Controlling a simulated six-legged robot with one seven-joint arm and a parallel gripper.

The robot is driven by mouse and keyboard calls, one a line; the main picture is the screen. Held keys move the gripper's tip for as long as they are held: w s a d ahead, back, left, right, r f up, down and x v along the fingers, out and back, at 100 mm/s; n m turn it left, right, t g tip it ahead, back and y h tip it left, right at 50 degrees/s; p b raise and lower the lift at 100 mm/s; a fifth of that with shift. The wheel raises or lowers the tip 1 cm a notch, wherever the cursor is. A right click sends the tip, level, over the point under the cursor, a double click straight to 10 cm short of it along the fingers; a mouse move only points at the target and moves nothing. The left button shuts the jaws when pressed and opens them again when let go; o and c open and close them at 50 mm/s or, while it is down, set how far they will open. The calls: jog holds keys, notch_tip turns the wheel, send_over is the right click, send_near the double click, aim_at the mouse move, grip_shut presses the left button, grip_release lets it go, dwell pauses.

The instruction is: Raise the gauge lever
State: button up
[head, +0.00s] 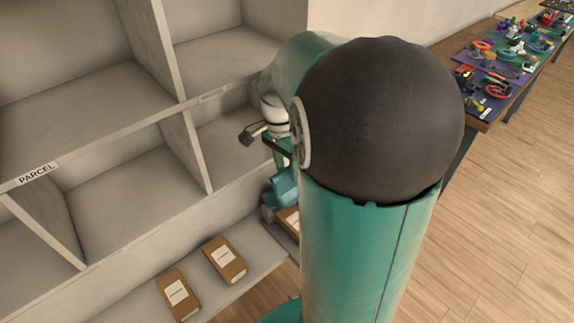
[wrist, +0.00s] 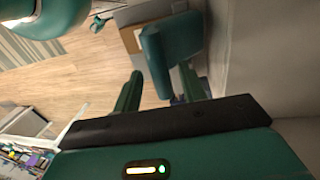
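I cannot make out a gauge or its lever in either view. My gripper (wrist: 160,76) shows in the wrist view with its two green fingers apart and floor visible between them. I see nothing held in it. A teal block (wrist: 168,46) shows just beyond the fingers, and I cannot tell what it belongs to. In the head view my arm's large dark joint and teal link cover the middle. A small dark-tipped part (head: 252,134) shows left of that joint, and I cannot tell what it is.
A pale shelf unit with a PARCEL label (head: 37,173) fills the left. Two brown parcels (head: 177,293) (head: 225,259) lie on its lower ledge. A table (head: 485,118) with colourful items stands at the upper right. The wooden floor (head: 500,220) at right is clear.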

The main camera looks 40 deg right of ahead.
notch_tip(320, 180, up, 8)
jog(key=w, duration=0.1)
jog(key=shift+f, duration=0.25)
jog(key=shift+w, duration=0.15)
